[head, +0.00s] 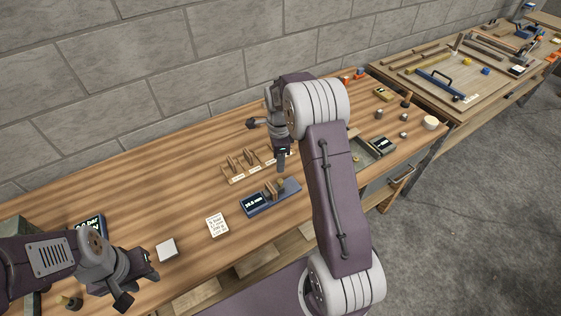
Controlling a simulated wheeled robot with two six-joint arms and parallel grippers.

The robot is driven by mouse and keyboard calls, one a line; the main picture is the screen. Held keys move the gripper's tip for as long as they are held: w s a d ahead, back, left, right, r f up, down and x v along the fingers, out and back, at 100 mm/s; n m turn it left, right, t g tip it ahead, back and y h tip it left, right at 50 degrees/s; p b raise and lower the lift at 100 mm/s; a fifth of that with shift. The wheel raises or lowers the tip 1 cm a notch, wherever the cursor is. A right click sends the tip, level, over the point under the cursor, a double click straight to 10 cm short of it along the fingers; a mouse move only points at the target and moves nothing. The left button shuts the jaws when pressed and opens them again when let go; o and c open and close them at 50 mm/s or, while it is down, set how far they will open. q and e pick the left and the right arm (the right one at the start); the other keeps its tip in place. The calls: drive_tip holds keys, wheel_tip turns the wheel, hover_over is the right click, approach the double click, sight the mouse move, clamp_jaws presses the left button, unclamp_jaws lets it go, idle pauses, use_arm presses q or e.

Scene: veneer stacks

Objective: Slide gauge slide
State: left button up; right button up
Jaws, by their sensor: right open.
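The gauge (256,203) is a dark blue device with a lit display, lying on the wooden bench near the middle of the head view. Its rail (291,187) runs to the right, and small brown upright parts stand on it; which of them is the slide is too small to tell. My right gripper (267,142) is open and empty, above and behind the gauge, with one finger pointing down near the rail; contact cannot be told. My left gripper (138,288) is open and empty at the lower left, away from the gauge.
Wooden veneer stacks (249,160) stand in a labelled row behind the gauge. A white note card (216,224) and a pale block (167,250) lie left of it. My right arm covers part of the bench. An open tray (367,150) and several small pieces stand to the right.

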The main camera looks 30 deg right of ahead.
sight(280, 179)
drive_tip(key=f, duration=0.2)
drive_tip(key=s+f+p, duration=0.1)
drive_tip(key=f, duration=0.2)
drive_tip(key=f+p, duration=0.1)
drive_tip(key=f, duration=0.1)
drive_tip(key=shift+s+a+f, duration=0.15)
drive_tip(key=shift+s+f, duration=0.05)
drive_tip(key=shift+f, duration=0.05)
drive_tip(key=shift+a+f, duration=0.1)
drive_tip(key=shift+f, duration=0.4)
drive_tip(key=shift+c, duration=1.2)
clamp_jaws()
use_arm(q)
drive_tip(key=r, duration=0.1)
drive_tip(key=a+r, duration=0.1)
drive_tip(key=shift+s+a+r, duration=0.1)
drive_tip(key=shift+s+r, duration=0.1)
drive_tip(key=shift+r, duration=0.15)
use_arm(e)
drive_tip(key=shift+w, duration=0.15)
